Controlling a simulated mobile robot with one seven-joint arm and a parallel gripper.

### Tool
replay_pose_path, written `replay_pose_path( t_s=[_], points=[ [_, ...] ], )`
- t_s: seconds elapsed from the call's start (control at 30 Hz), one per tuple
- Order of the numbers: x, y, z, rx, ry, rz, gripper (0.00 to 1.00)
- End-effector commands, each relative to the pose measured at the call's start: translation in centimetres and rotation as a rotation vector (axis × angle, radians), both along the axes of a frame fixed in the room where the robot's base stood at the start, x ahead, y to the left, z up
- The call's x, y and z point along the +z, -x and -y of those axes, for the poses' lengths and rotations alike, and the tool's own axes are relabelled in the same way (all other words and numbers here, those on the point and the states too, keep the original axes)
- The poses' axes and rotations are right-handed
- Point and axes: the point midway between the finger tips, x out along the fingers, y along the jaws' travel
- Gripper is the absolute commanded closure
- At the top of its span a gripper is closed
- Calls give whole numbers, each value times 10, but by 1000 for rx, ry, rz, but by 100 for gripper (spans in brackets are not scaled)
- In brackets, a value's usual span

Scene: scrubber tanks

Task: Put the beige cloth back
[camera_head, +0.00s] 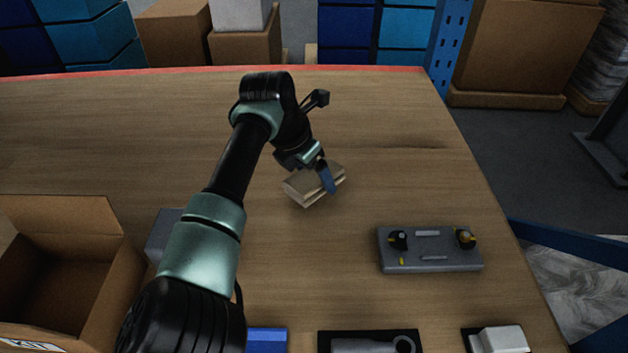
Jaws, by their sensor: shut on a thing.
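The beige cloth (305,188) is a folded, layered block near the middle of the wooden table. My gripper (328,180) comes down on it from above and is shut on it, with a blue finger showing against its right part. The cloth looks slightly tilted. I cannot tell whether its underside touches the table. The far finger is hidden.
An open cardboard box (85,262) stands at the left. A grey panel with knobs (432,262) lies at the right. Along the front edge are a blue item (267,341), a dark tray with a grey tool (370,344) and a white block (502,338). The table's back is clear.

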Motion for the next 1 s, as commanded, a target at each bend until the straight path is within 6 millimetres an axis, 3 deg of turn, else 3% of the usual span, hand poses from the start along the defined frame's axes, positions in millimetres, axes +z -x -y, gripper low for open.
replay_pose_path(
  t_s=[0.17, 0.5, 0.53, 0.57, 0.83, 1.0],
  points=[
    [-25, 1, 1, 0, 2, -3, 58],
    [-29, 0, 0, 0, 0, -1, 58],
    [-28, 0, 0, 0, 0, -1, 8],
    [-28, 0, 0, 0, 0, -1, 3],
    [-26, 0, 0, 0, 1, -1, 0],
    [-12, 3, -4, 0, 0, 1, 0]
  ],
)
